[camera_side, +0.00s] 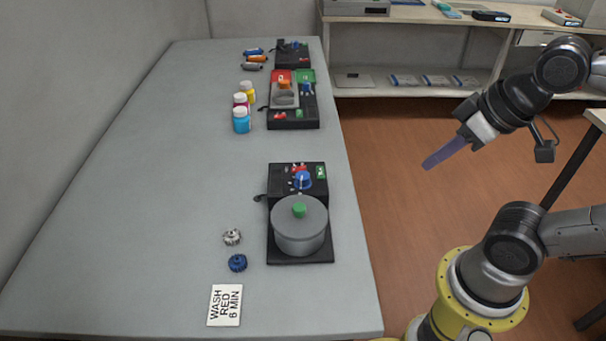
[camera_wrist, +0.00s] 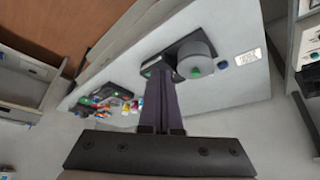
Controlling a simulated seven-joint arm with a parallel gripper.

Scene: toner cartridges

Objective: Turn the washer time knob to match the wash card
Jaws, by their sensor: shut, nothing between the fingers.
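The washer (camera_side: 299,224) is a grey round drum with a green-knobbed lid on a black base, near the table's right edge. Its blue knob (camera_side: 303,180) sits behind the drum on the black panel, with small red and green parts beside it. The knob's pointer direction is too small to tell. The white wash card (camera_side: 225,305) lies at the table's front and reads "WASH RED 6 MIN". My gripper (camera_side: 428,165) is shut and empty, in the air right of the table, apart from the washer. In the wrist view, my fingers (camera_wrist: 161,62) partly cover the washer's panel.
A silver gear (camera_side: 232,237) and a blue gear (camera_side: 237,263) lie left of the washer. A third station (camera_side: 291,54) is at the far end. The table's left side is clear.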

